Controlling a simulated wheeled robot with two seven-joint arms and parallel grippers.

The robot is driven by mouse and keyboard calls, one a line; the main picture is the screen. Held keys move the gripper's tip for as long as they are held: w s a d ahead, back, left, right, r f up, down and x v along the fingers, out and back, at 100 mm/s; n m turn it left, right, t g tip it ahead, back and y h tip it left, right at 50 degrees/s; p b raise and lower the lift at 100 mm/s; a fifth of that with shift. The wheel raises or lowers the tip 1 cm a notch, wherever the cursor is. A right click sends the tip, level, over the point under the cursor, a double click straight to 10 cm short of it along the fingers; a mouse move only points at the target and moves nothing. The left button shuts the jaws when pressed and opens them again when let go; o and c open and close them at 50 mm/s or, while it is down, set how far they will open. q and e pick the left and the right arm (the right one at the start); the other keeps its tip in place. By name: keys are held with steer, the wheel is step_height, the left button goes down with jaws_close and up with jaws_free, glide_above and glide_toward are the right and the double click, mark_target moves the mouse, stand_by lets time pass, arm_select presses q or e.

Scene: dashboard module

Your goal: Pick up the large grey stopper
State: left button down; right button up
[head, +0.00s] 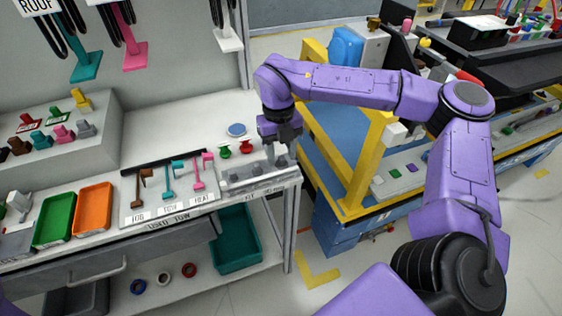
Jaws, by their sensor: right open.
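Several grey stoppers stand in a row on a grey holder (232,185) at the right end of the white workbench. The grey stopper at the right end of the row (282,162) looks the largest, though its size is hard to judge here. My right gripper (281,150) points down just above and around the top of that stopper. It is open, and its dark jaws partly hide the stopper. I cannot tell whether the jaws touch it. My left gripper is not in view.
Green (225,152) and red (246,148) knobs and a blue disc (236,129) lie behind the holder. Brown, teal and pink tools stand left of it, then orange (92,209) and green (54,219) trays. A yellow frame (365,165) rises right of the bench.

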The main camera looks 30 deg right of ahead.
steer(key=shift+s+f, duration=0.1)
steer(key=shift+f, duration=0.45)
jaws_close()
steer(key=shift+r, duration=0.5)
steer(key=s+a+r+b, duration=0.2)
steer(key=s+a+r, duration=0.5)
steer(key=s+r, duration=0.4)
steer(key=shift+s+a+r, duration=0.35)
steer(key=shift+s+r, duration=0.05)
steer(key=shift+r, duration=0.15)
